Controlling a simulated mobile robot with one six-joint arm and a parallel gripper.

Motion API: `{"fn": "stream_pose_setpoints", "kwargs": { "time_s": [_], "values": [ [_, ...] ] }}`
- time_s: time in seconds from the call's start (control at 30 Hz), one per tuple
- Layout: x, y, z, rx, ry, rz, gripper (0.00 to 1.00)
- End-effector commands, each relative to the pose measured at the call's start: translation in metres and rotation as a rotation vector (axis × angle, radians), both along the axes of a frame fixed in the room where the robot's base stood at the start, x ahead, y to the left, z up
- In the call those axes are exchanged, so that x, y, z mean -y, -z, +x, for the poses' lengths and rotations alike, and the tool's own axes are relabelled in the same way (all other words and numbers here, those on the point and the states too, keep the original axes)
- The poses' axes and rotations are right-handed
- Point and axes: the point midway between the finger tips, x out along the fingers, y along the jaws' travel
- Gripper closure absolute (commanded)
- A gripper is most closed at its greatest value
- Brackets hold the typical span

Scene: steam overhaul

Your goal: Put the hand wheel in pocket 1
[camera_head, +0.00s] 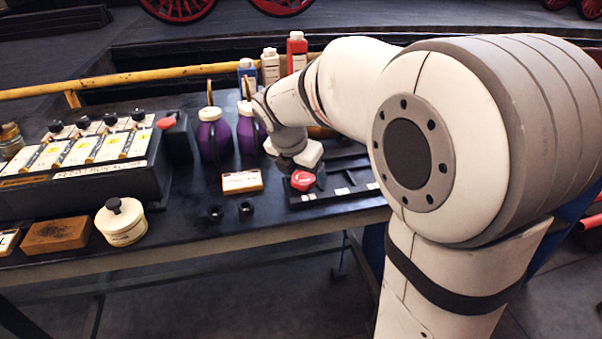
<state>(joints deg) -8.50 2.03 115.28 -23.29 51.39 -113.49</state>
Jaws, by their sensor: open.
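A small round red part (303,180), which looks like the hand wheel, sits at the front left of the black tray (330,197). Pale labels run along the tray's front edge; their numbers are too small to read. My gripper (300,164) is just above and behind the red part and open. I cannot tell whether it touches the part. My arm and gripper hide much of the tray and its pockets, so I cannot tell exactly how the part sits in its pocket.
Two purple cans (213,140) stand left of my gripper, with bottles (297,52) behind. A labelled block (242,182) and two small black rings (215,213) lie left of the tray. A black rack (85,165) and cream pot (121,223) stand farther left.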

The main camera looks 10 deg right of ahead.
Motion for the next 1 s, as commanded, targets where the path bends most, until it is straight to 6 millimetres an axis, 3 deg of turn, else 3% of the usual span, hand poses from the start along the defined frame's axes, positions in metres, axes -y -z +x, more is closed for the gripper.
{"fn": "stream_pose_setpoints", "kwargs": {
  "time_s": [0.4,0.6,0.77,0.87,1.0],
  "values": [
    [-0.024,-0.081,-0.022,0.005,-0.003,0.001,0.25],
    [-0.031,-0.103,-0.029,0.002,-0.002,0.001,0.25],
    [-0.029,-0.103,-0.038,0.015,0.071,0.032,0.25],
    [-0.023,-0.093,-0.053,0.046,0.248,0.102,0.25],
    [-0.012,-0.071,-0.084,0.109,0.644,0.251,0.25]
  ]
}}
